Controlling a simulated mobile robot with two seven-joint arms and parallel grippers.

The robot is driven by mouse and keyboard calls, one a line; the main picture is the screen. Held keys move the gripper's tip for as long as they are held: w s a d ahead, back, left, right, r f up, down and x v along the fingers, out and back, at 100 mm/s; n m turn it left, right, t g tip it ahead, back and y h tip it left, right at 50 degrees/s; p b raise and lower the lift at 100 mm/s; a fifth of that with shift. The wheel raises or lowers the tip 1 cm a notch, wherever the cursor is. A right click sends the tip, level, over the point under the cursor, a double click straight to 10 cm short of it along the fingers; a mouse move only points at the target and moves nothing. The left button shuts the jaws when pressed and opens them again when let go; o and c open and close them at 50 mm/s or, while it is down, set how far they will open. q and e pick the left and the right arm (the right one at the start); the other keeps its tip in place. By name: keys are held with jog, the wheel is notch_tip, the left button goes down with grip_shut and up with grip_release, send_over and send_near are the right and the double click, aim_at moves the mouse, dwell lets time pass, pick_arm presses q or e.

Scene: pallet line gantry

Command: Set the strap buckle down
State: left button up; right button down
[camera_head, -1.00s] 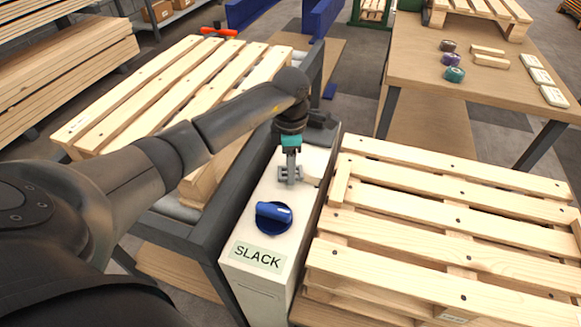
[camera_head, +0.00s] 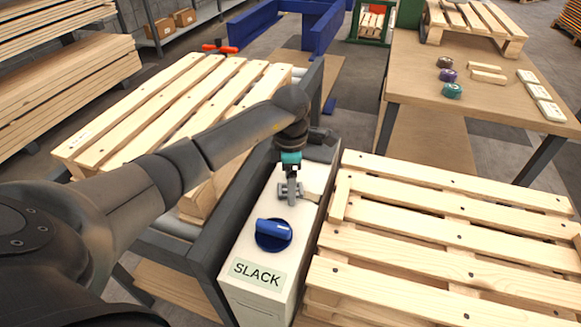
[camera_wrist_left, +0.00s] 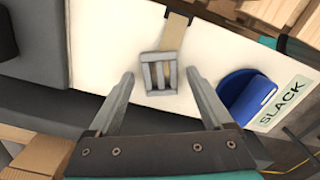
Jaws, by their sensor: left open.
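The strap buckle (camera_wrist_left: 159,74) is a grey metal frame on the end of a tan strap (camera_wrist_left: 175,32). In the left wrist view it lies on the white top of the box marked SLACK (camera_wrist_left: 115,30), between and beyond my fingertips. My left gripper (camera_wrist_left: 161,88) is open, with a clear gap between each finger and the buckle. In the head view my left gripper (camera_head: 290,188) is over the box top, and it partly hides the buckle there. My right gripper is not in view.
A blue knob (camera_head: 273,235) sits on the box near the SLACK label. A wooden pallet (camera_head: 440,240) stands close on the right, another (camera_head: 150,110) lies on rollers to the left. A red-orange tool (camera_head: 220,49) lies at that pallet's far end. A table (camera_head: 420,75) holds small items.

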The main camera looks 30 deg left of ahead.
pick_arm(q)
notch_tip(320, 180, up, 12)
jog(key=p, duration=0.4)
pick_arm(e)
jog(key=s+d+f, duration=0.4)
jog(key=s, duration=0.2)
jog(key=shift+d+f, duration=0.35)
